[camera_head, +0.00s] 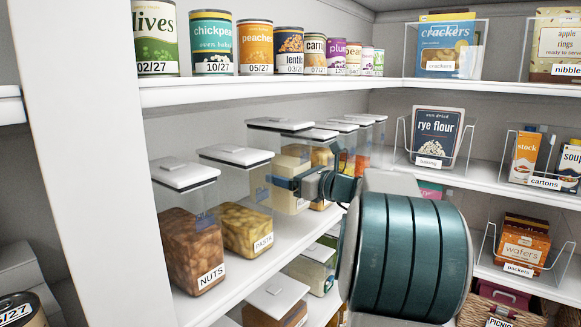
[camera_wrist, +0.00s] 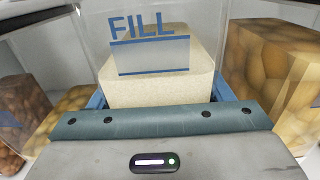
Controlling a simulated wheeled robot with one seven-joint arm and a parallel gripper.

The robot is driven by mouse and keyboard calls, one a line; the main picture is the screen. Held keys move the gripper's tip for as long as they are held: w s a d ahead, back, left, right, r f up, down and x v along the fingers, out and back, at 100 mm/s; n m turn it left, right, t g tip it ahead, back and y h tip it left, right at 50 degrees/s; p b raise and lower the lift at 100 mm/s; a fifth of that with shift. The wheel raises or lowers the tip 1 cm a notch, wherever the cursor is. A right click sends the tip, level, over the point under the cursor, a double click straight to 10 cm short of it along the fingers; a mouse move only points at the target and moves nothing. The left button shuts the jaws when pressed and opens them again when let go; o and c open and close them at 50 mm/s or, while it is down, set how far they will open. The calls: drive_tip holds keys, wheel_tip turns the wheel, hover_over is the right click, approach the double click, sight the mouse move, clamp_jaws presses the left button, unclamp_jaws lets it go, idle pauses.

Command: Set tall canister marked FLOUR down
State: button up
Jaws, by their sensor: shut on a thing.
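A tall clear canister with a pale lid and cream, flour-like contents (camera_head: 287,205) stands upright in the row on the middle shelf (camera_head: 262,268). In the wrist view the canister (camera_wrist: 160,83) fills the middle, with a blue FILL line on its wall; no FLOUR label shows. My gripper (camera_head: 290,184) is shut on the canister, with its blue fingers (camera_wrist: 160,97) on either side. I cannot tell whether its base touches the shelf. My arm hides part of the row to its right.
A pasta canister (camera_head: 246,229) stands to its left, then a nuts canister (camera_head: 192,250). More canisters (camera_head: 375,135) stand behind. Cans (camera_head: 255,48) line the shelf above. A rye flour bin (camera_head: 437,138) is at the right. Some bare shelf shows in front.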

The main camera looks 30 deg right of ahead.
sight(286, 191)
drive_tip(key=shift+f, duration=1.5)
drive_tip(key=shift+w+a+f+p, duration=0.15)
drive_tip(key=shift+w+f+p, duration=0.05)
drive_tip(key=shift+f+p, duration=0.2)
drive_tip(key=shift+f, duration=0.2)
drive_tip(key=o, duration=1.9)
drive_tip(key=shift+f, duration=0.1)
drive_tip(key=shift+s+r, duration=0.1)
drive_tip(key=shift+r, duration=0.1)
drive_tip(key=b+v, duration=0.2)
drive_tip(key=v, duration=1)
